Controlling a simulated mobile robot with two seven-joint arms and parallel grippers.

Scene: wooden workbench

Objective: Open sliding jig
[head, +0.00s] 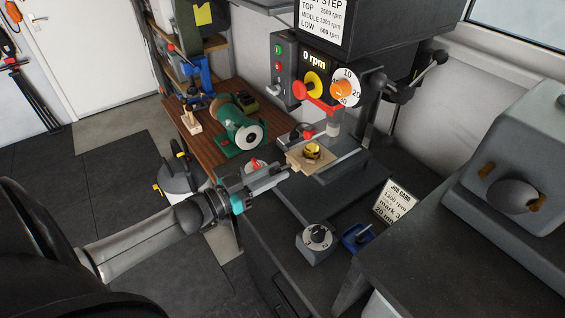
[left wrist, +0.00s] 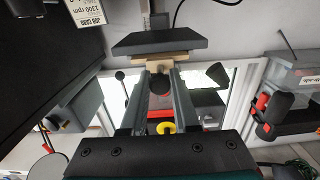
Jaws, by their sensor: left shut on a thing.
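The sliding jig (head: 299,160) is a pale wooden piece with a brass-coloured round part (head: 312,151) on it, on the drill press table under the chuck. My left gripper (head: 286,174) reaches in from the left to the jig's near left edge. In the left wrist view the gripper's fingers (left wrist: 159,82) are shut on a dark round knob (left wrist: 160,86), in front of the jig's pale wood (left wrist: 155,63). The fingers partly hide the knob, and the head view does not show it clearly. My right gripper is not in view.
The drill press (head: 318,62) stands over the jig, its display reading 0 rpm. A green grinder (head: 237,123) is on the wooden bench behind. A dial box (head: 317,241), a blue item (head: 357,237) and a job card (head: 393,203) are on the dark bench nearer me.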

